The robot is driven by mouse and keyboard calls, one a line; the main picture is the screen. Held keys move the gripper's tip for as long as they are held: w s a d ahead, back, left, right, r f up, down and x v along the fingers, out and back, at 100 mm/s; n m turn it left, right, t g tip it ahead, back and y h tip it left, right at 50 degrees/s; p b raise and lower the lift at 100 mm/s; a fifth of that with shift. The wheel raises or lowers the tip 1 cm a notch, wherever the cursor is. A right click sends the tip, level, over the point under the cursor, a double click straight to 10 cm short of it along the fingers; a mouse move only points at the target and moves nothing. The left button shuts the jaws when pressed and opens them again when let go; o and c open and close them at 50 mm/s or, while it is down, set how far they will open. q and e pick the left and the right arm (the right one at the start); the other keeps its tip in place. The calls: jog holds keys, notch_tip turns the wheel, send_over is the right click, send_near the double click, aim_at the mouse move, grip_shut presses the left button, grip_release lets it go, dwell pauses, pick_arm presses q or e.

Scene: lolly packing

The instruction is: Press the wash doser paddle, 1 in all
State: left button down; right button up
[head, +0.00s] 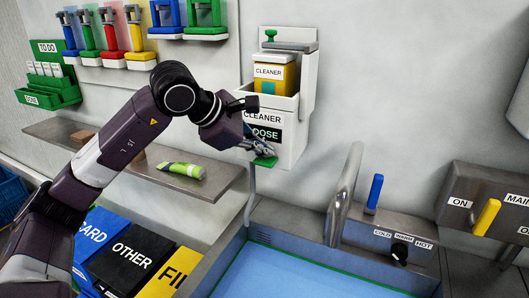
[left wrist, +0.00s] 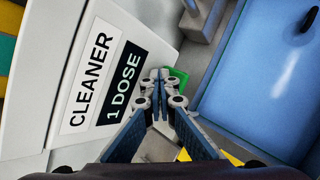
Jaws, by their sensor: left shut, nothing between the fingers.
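The wash doser (head: 292,138) is a white wall box labelled CLEANER and 1 DOSE, with a yellow cleaner pack (head: 284,78) in its top. Its green paddle (head: 264,162) sticks out below the front. In the left wrist view, the doser (left wrist: 140,48) fills the left side, and a bit of the green paddle (left wrist: 179,77) shows just past the fingertips. My left gripper (head: 264,150) is shut and empty, with its fingertips at the paddle; I cannot tell whether they touch it. The fingers hide part of the paddle. My right gripper is not in view.
A sink (head: 290,268) with a blue basin lies below and right of the doser. A curved tap (head: 345,190) and a blue lever (head: 375,192) stand behind it. A shelf (head: 215,180) holding a green-and-white tube (head: 182,170) runs to the left.

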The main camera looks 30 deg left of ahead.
pick_arm(q)
jog(key=shift+r+p, duration=1.25)
jog(key=shift+r, duration=0.35)
jog(key=shift+w, duration=0.1)
notch_tip(320, 180, up, 6)
jog(key=p, duration=0.5)
